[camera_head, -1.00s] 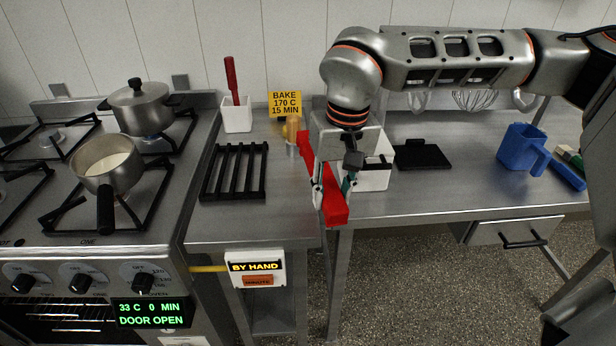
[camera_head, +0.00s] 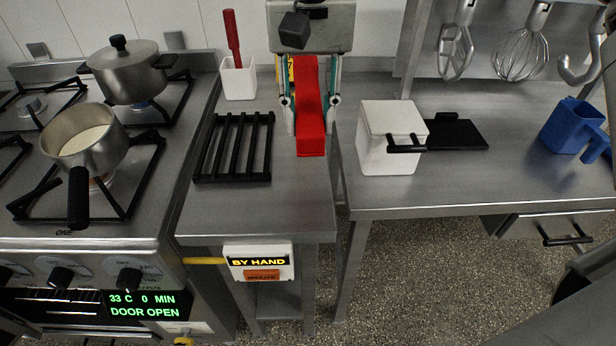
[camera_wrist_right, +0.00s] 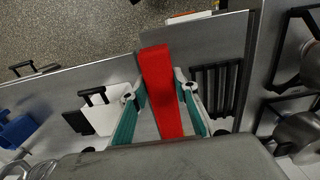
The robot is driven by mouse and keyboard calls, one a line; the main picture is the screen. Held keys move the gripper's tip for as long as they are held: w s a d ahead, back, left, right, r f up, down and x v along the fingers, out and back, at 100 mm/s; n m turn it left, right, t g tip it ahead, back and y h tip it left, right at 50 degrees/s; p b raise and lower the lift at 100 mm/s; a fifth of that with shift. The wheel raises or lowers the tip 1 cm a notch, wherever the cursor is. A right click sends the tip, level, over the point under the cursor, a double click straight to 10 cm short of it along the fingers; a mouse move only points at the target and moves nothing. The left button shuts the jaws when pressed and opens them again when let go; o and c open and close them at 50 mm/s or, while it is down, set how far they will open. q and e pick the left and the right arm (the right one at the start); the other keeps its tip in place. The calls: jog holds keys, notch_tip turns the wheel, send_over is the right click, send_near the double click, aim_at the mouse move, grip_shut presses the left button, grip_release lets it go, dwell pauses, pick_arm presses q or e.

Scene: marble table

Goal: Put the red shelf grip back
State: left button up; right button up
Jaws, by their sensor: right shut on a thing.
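The red shelf grip (camera_head: 311,113) is a long red bar. My right gripper (camera_head: 310,108) is shut on it and holds it in the air over the steel counter, right of the black rack. In the right wrist view, the red shelf grip (camera_wrist_right: 162,90) lies between the two fingers of the right gripper (camera_wrist_right: 161,93), its far end reaching past the fingertips. The gripper hides part of the yellow sign behind it. My left gripper is not in view.
A white box with a black handle (camera_head: 388,130) stands right of the gripper. A black rack (camera_head: 234,148) and a white holder with a red-handled tool (camera_head: 238,80) are left. The stove with two pots is farther left. A blue jug (camera_head: 572,127) stands far right.

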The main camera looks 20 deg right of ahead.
jog(key=b, duration=0.2)
send_over(309, 205)
notch_tip(309, 205, down, 13)
jog(key=shift+f, duration=0.9)
notch_tip(309, 205, down, 3)
jog(key=shift+r, duration=0.1)
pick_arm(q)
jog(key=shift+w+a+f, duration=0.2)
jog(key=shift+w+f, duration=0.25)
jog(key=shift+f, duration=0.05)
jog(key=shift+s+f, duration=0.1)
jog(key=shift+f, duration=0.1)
pick_arm(e)
jog(key=o, duration=1.1)
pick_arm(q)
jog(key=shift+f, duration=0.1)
